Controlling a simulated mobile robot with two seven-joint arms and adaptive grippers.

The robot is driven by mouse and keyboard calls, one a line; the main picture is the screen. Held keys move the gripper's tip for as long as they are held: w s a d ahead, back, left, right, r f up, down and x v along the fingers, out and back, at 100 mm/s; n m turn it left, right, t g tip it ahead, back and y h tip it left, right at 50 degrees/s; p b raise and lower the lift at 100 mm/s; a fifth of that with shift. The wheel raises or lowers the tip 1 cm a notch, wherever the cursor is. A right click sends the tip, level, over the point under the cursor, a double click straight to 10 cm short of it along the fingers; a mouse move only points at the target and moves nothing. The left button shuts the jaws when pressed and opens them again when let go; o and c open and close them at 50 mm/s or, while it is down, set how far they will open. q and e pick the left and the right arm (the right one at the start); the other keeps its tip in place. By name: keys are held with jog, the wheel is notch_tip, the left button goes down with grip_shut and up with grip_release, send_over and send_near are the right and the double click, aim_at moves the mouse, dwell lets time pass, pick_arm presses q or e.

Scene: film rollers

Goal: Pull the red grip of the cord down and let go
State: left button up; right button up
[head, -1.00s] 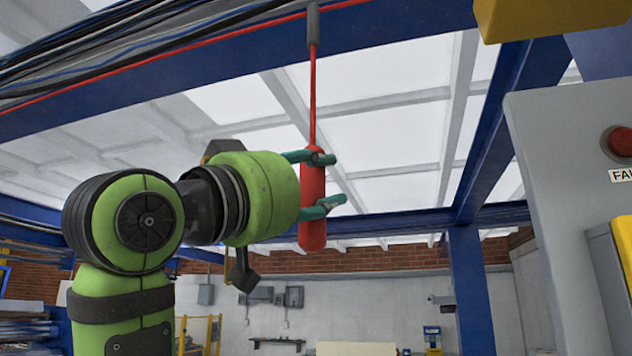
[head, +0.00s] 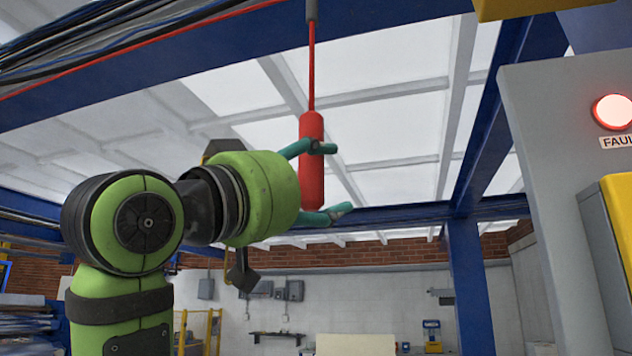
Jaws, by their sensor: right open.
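The red grip (head: 312,175) is a long upright cylinder hanging on a red cord (head: 312,65) from the overhead beam. My right gripper (head: 328,182) has its teal fingers spread wide, one crossing the upper part of the grip and one at its lower end. I cannot tell whether either finger touches the grip. The grip and the cord look straight and upright. My left gripper is not in view.
A blue beam (head: 215,50) with cables runs overhead. A grey panel (head: 545,150) stands at the right with a brightly lit red lamp (head: 612,112) above a fault label and a yellow box (head: 617,215). Space around the grip is open.

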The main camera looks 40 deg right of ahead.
jog(key=w+v, duration=0.1)
jog(key=v, duration=1.1)
jog(key=shift+s, duration=0.45)
